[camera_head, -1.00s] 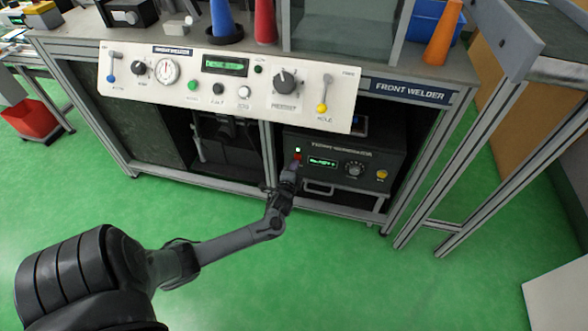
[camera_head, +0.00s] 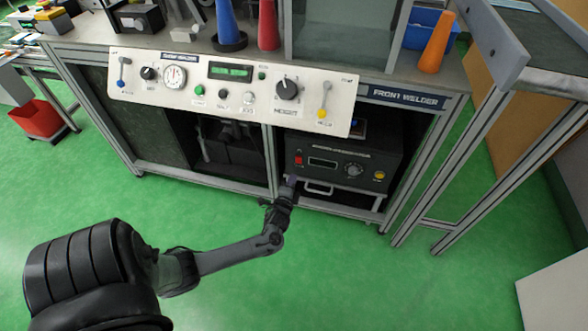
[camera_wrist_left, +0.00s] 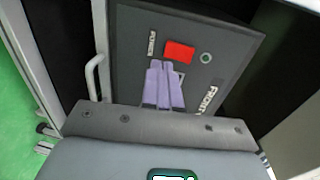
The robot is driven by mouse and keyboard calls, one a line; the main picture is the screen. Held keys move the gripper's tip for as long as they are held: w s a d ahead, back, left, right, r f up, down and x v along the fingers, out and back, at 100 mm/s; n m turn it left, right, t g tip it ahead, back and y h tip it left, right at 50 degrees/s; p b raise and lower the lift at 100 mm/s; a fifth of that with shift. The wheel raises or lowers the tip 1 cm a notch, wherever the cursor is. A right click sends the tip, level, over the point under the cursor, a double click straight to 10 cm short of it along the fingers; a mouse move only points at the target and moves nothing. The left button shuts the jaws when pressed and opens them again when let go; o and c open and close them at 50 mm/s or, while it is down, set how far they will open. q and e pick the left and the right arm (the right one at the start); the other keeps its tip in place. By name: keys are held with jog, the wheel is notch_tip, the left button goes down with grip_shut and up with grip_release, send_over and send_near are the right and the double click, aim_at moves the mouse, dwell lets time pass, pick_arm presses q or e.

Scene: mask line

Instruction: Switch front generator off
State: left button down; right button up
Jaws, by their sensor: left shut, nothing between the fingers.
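The front generator (camera_head: 343,149) is a dark box on the lower shelf under the front welder bench. Its red power switch (camera_head: 299,160) is at the left of its face. Its small display (camera_head: 323,163) is dark. In the left wrist view the red switch (camera_wrist_left: 180,52) shows beside a small round lamp (camera_wrist_left: 206,58) that looks unlit. My left gripper (camera_head: 291,180) is shut and empty, just below the switch in the head view. Its purple fingertips (camera_wrist_left: 163,84) are close together and appear apart from the switch. My right gripper is not in view.
The white control panel (camera_head: 230,88) with knobs, a gauge and a lit green display juts out above the generator. A pale handle (camera_head: 320,187) is at the generator's lower front. Bench frame posts stand either side. The green floor in front is clear.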

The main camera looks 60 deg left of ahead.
pick_arm(q)
jog(key=s+d+f+p, duration=0.1)
jog(key=s+d+p, duration=0.2)
jog(key=s+d, duration=0.2)
jog(key=shift+s+d, duration=0.25)
jog(key=shift+d, duration=0.1)
jog(key=shift+s+f, duration=0.1)
